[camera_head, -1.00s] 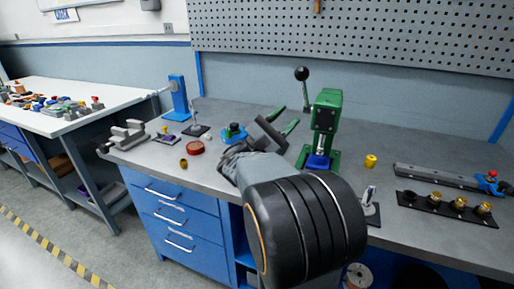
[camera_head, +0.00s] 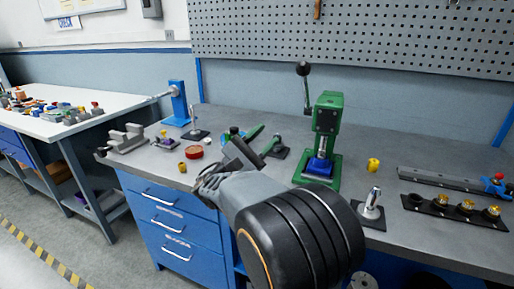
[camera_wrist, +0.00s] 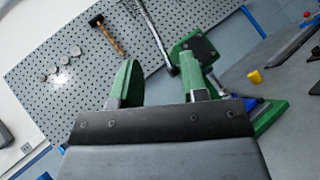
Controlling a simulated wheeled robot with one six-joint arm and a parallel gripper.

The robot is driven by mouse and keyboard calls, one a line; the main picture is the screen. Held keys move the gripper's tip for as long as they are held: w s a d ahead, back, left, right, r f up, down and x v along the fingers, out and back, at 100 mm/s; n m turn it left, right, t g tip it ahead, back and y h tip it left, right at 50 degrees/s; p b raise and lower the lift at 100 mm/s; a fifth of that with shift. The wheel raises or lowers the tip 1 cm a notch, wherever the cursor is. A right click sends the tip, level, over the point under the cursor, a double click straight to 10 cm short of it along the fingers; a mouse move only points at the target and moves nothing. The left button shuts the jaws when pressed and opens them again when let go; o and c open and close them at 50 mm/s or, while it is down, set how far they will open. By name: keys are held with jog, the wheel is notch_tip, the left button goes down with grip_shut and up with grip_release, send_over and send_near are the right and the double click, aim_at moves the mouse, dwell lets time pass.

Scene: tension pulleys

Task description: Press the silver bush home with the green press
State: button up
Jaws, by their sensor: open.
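The green press (camera_head: 328,115) stands upright on the bench. Its lever (camera_head: 304,85) points up and ends in a black ball. A blue fixture (camera_head: 320,166) sits on its base, with a silver part (camera_head: 322,150) just above it; I cannot tell whether this is the ram or the silver bush. My gripper (camera_wrist: 160,75) is open and empty, its two green fingers apart, in the air left of the press in the head view. In the wrist view the press head (camera_wrist: 192,50) shows behind the right finger.
A silver post (camera_head: 371,204) on a dark plate stands at the front edge. A yellow part (camera_head: 373,165) lies right of the press. A black rack (camera_head: 452,208) with brass parts is further right. A red round dish (camera_head: 194,153) and a grey vise (camera_head: 126,138) are at left.

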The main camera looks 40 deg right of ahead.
jog(key=shift+b+v, duration=0.5)
jog(key=shift+v, duration=0.6)
jog(key=shift+a+r, duration=0.1)
jog(key=b+v, duration=1.3)
jog(key=b, duration=0.9)
jog(key=shift+a+f, duration=0.25)
jog(key=shift+a, duration=0.05)
